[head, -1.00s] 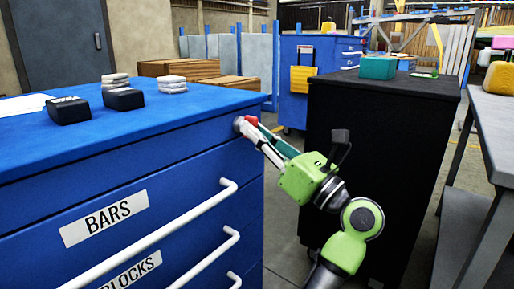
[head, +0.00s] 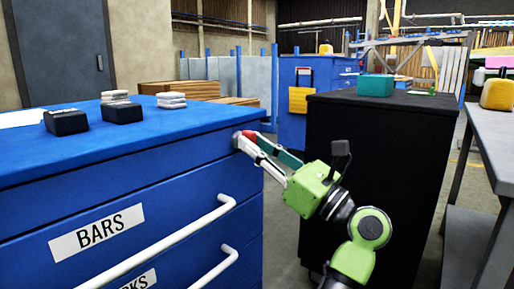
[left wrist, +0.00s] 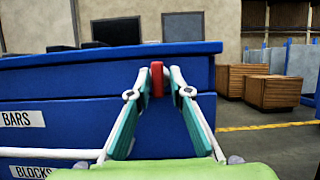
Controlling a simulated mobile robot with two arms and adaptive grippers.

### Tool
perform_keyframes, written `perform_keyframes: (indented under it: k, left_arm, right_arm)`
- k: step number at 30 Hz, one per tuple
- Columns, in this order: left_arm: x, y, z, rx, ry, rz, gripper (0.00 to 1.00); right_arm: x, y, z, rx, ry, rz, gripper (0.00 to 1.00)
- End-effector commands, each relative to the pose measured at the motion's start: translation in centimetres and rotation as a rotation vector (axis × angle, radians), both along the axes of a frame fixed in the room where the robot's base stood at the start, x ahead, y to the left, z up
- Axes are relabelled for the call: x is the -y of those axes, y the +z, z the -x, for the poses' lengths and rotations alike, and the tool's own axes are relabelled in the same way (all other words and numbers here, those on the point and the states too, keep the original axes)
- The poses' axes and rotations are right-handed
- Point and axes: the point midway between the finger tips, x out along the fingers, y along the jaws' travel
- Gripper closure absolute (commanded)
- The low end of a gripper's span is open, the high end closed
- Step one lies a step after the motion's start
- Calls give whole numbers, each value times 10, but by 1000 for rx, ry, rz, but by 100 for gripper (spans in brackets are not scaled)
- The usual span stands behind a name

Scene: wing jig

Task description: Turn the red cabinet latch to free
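The red latch (left wrist: 156,79) stands upright on the side of the blue cabinet near its top edge, as the left wrist view shows. It also shows in the head view as a small red piece (head: 249,135) at the cabinet's upper corner, partly hidden by the fingers. My left gripper (left wrist: 157,80) is at the latch, one finger on each side. A narrow gap appears on both sides of the latch, so the fingers look open around it. In the head view the left gripper (head: 246,141) reaches the cabinet corner. My right gripper is not in view.
The blue cabinet (head: 170,182) has white drawer handles and a BARS label. Black blocks and pale stacked pieces lie on its top. A black cabinet (head: 372,170) stands close behind my left arm, with a teal box (head: 376,85) on top. A grey table (head: 490,140) is at right.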

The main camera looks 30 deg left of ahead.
Motion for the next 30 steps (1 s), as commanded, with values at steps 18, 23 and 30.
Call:
perform_keyframes:
  k: [18, 23, 30]
  left_arm:
    - [-1, 34, 2, 6, 6, 4, 72]
    - [-2, 66, 2, 6, 7, 3, 72]
    - [-3, 97, 2, 4, 8, 1, 72]
  right_arm:
    - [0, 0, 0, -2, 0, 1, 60]
    - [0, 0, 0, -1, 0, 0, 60]
    - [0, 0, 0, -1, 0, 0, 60]
